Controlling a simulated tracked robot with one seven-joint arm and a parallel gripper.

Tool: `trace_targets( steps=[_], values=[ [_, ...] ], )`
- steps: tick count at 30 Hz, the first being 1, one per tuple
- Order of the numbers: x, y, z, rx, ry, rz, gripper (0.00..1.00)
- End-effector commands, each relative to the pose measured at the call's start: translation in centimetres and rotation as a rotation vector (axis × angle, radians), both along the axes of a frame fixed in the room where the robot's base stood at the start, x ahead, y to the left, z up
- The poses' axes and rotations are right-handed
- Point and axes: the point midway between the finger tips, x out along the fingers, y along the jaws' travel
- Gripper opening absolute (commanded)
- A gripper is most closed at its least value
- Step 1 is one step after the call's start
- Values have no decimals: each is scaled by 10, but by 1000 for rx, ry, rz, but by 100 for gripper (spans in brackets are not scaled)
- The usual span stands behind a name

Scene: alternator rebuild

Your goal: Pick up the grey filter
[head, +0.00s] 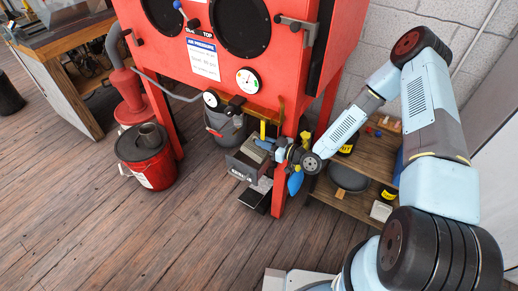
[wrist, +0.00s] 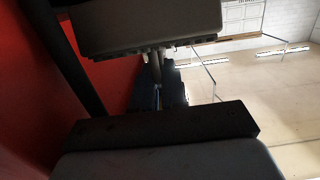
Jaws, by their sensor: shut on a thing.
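My gripper (head: 272,147) is at the front of the red cabinet's right leg, at the end of my arm reaching in from the right. It is shut on a small grey piece (head: 263,145), which I take for the grey filter; my fingers hide part of it. The piece is just above a dark grey box (head: 246,168) with a pale label, and I cannot tell whether the two touch. In the wrist view, dark grey blocks fill the top and bottom, and the filter's outline cannot be made out.
The red cabinet (head: 212,70) with a gauge stands behind my gripper. A grey bucket (head: 222,130) is left of it, and a red bucket (head: 152,170) stands further left. A wooden shelf (head: 345,202) with a black pan (head: 348,177) is to the right.

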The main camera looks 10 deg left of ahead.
Motion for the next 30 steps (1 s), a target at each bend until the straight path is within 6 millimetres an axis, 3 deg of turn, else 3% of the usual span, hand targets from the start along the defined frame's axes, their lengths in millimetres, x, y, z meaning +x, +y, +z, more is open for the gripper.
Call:
trace_targets(
  steps=[19,30],
  values=[
    [-61,-151,3,-1,1,-4,0],
    [-73,-179,17,-177,70,-1,0]
  ],
)
